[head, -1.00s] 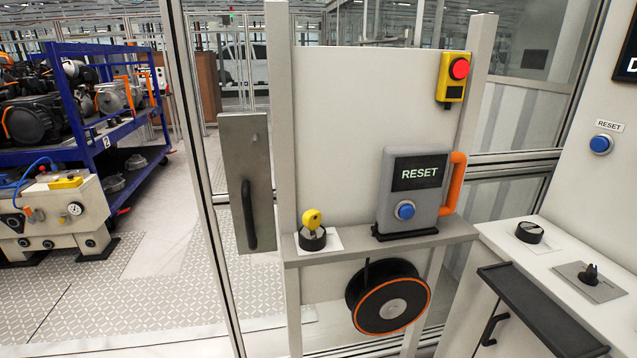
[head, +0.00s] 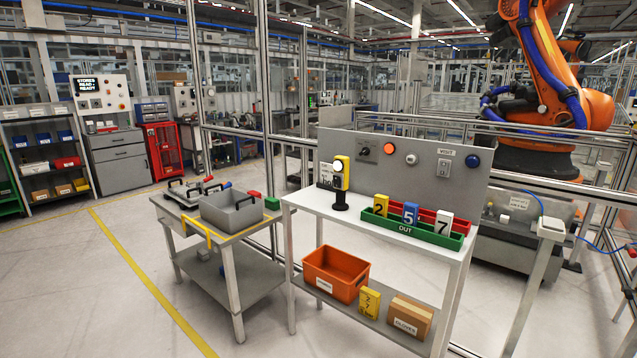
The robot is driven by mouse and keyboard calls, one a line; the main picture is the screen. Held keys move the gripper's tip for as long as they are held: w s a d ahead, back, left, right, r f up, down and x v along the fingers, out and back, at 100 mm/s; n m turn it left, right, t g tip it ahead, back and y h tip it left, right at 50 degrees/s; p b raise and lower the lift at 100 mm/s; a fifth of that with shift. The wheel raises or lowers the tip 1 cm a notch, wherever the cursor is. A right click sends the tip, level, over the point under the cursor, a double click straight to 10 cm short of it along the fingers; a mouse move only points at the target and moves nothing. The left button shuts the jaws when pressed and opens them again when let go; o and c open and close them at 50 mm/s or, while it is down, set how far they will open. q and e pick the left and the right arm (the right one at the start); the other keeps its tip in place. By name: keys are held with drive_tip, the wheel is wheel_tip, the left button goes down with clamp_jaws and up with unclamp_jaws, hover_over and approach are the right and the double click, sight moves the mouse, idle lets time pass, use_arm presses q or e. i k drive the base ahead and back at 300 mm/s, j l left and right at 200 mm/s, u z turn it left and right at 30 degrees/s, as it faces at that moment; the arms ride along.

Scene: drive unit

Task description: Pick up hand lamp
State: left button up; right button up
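A yellow and black upright device with a pale round face (head: 341,178) stands on a black foot near the left end of a white table (head: 330,205). It looks like the hand lamp, though no label on it is readable. A small white card stands just left of it. Neither of my grippers is in the head view, so nothing shows of their opening or of anything in them.
A green tray marked OUT (head: 412,232) holds blocks numbered 2, 5 and 7. A grey panel (head: 440,172) stands behind. An orange bin (head: 336,273) is on the shelf below. A cart with a grey bin (head: 232,208) stands left. Floor (head: 90,300) is clear at front left.

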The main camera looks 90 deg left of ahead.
sight(341, 163)
drive_tip(key=u, duration=2.6)
